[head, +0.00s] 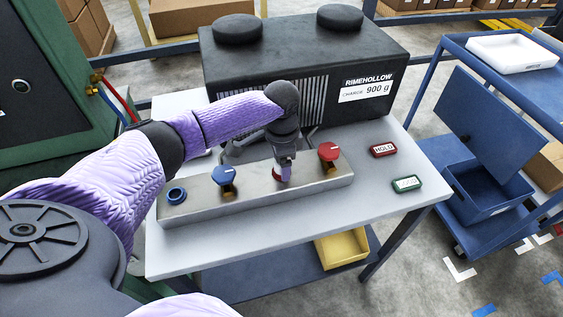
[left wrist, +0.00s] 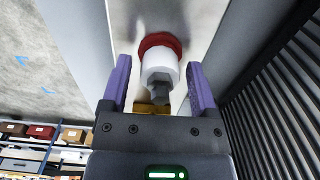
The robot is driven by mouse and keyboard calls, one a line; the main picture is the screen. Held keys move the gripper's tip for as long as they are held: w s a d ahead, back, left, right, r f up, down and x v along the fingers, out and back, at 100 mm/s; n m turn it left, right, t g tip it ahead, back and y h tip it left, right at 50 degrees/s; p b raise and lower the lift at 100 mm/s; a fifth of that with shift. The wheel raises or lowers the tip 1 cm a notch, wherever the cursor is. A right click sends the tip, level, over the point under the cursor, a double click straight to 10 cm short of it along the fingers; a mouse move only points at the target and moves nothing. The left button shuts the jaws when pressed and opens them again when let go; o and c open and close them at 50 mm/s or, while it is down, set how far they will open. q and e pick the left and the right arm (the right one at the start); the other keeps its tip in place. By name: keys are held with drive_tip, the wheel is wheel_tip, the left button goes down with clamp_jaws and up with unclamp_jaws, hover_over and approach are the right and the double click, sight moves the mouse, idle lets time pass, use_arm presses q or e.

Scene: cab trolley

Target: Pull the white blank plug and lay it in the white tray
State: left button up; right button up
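The white blank plug (left wrist: 160,66) sits in a red-ringed port (left wrist: 160,42) in the left wrist view. In the head view my left gripper hides the plug; only part of the red ring (head: 277,172) shows on the metal block (head: 255,197). My left gripper (head: 286,178) points down at this port. Its purple fingers stand apart on either side of the plug, with a visible gap on each side. The white tray (head: 505,55) lies on the top shelf of the blue trolley at the upper right. It looks empty. My right gripper is not in view.
A blue-handled valve (head: 223,177) and a red-handled valve (head: 329,154) flank the port. A blue-ringed port (head: 176,195) is at the block's left end. A large black unit (head: 300,65) stands behind. HOLD (head: 384,150) and green (head: 407,184) signs lie right. A blue bin (head: 490,190) has its lid raised.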

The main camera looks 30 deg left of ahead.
use_arm(q)
clamp_jaws()
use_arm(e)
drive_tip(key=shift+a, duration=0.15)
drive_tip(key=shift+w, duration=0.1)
use_arm(q)
drive_tip(key=shift+r+p, duration=0.75)
drive_tip(key=shift+r, duration=0.05)
drive_tip(key=shift+r+p, duration=2.25)
drive_tip(key=shift+p, duration=0.1)
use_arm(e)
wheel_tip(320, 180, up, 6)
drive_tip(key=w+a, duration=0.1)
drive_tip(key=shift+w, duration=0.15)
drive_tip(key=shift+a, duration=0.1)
